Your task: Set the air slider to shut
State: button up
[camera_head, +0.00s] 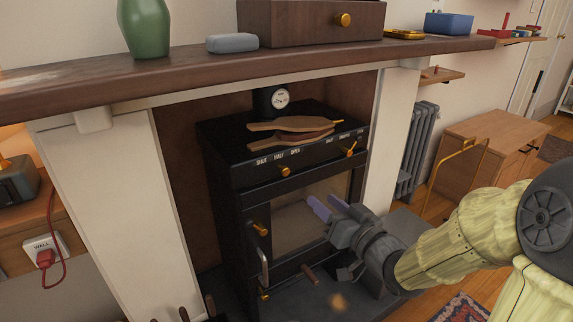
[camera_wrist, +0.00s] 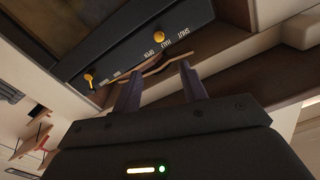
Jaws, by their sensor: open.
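The black stove (camera_head: 250,210) stands in the fireplace. On its front panel, a brass slider knob (camera_head: 285,171) sits under the labels SHUT, HALF and OPEN, left to right. It is close to HALF and right of SHUT; its exact stop is hard to tell. The knob also shows in the upside-down wrist view (camera_wrist: 158,36), beside the labels. My gripper (camera_head: 328,204) is open and empty, in front of the stove's glass door, lower and to the right of the knob. Its fingers (camera_wrist: 160,68) show apart in the wrist view.
A second brass knob (camera_head: 350,152) is at the panel's right, with small unclear labels. Wooden bellows (camera_head: 290,128) lie on the stove top. The mantel shelf (camera_head: 200,65) overhangs above. Door knobs and a handle (camera_head: 263,265) stick out at the stove's left front.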

aim_at(287, 172)
jog(key=x, duration=0.5)
jog(key=p+x, duration=0.1)
jog(key=x, duration=0.5)
jog(key=p+x, duration=0.1)
jog(key=x, duration=0.4)
jog(key=shift+a+f, duration=0.2)
jog(key=shift+f, duration=0.1)
jog(key=shift+c, duration=0.4)
grip_shut()
